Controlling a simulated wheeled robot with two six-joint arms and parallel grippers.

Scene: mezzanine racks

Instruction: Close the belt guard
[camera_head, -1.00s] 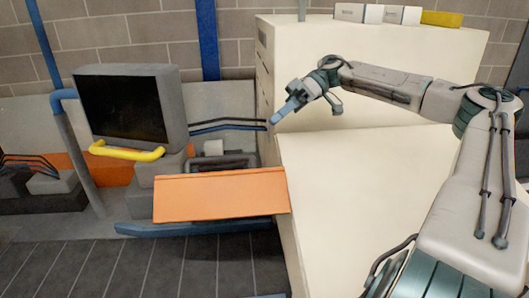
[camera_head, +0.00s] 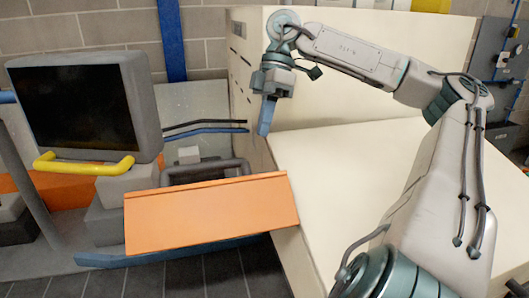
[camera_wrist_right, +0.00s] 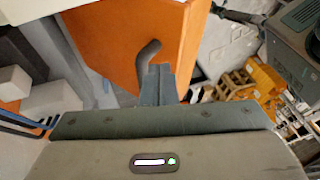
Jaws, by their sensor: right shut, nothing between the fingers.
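The belt guard seems to be the orange panel (camera_head: 212,214), hanging out at a tilt on the machine's front. A dark curved handle (camera_head: 205,171) shows at its upper edge. The panel (camera_wrist_right: 115,38) and a dark handle (camera_wrist_right: 149,50) also show in the right wrist view, just beyond the fingertips. My right gripper (camera_head: 264,131) is shut and empty, pointing down above and right of the panel, by the cream cabinet's edge. Its closed fingers (camera_wrist_right: 157,80) overlap the panel in the wrist view; I cannot tell contact there. My left gripper is not in view.
A cream cabinet (camera_head: 345,165) stands right of the panel, under my right arm. A grey box with a dark screen (camera_head: 75,107) and a yellow handle (camera_head: 84,165) stands at left. Dark and blue cables (camera_head: 207,127) run behind. A blue rail (camera_head: 170,253) lies below the panel.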

